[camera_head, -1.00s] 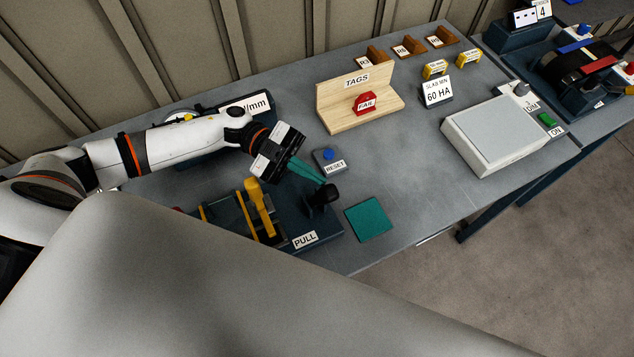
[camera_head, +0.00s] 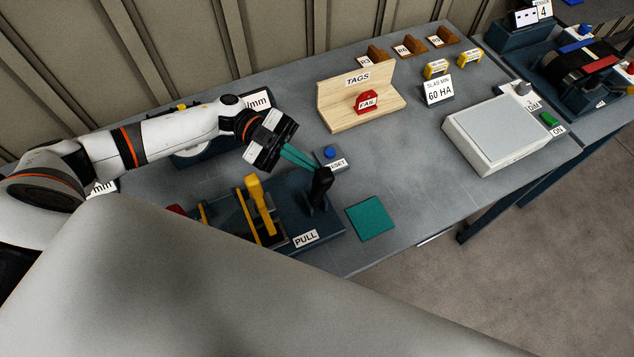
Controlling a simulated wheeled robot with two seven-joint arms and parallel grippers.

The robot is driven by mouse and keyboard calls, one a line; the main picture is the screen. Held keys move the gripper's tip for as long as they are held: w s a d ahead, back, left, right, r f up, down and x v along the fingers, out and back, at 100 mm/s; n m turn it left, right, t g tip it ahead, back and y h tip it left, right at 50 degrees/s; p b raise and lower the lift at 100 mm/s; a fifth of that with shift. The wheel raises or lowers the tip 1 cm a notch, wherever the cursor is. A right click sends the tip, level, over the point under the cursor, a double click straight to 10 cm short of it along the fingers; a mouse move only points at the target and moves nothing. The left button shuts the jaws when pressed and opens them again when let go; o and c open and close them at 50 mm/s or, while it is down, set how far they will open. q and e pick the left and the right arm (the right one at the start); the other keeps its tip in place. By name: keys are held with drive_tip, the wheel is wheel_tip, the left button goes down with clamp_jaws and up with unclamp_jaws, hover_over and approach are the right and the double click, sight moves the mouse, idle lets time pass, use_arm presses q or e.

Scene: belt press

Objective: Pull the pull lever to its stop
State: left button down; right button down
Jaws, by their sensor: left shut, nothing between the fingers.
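The pull lever (camera_head: 321,183) is a black-handled lever on a dark blue base, beside a label reading PULL (camera_head: 305,239). Its handle stands nearly upright. My left gripper (camera_head: 314,166) comes in from the upper left, with its teal fingers shut and nothing between them. The fingertips are just above and behind the top of the lever handle; I cannot tell whether they touch it. My right gripper is not in view.
A yellow lever (camera_head: 258,200) stands left of the pull lever on the same dark fixture. A blue RESET button (camera_head: 329,153) is close behind the fingertips. A teal pad (camera_head: 370,218) lies to the right. A wooden TAGS stand (camera_head: 338,117) is behind. Bench between is clear.

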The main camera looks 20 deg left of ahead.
use_arm(q)
drive_tip(key=shift+w+a, duration=0.4)
drive_tip(key=shift+w, duration=0.05)
drive_tip(key=shift+w+a+b, duration=0.75)
drive_tip(key=shift+a+b, duration=0.1)
drive_tip(key=w+a+b, duration=0.1)
drive_tip(key=a, duration=0.1)
drive_tip(key=w+a+b, duration=0.1)
drive_tip(key=w+b, duration=0.1)
drive_tip(key=shift+w+a+b, duration=0.15)
drive_tip(key=shift+a+b, duration=0.15)
drive_tip(key=shift+a, duration=0.05)
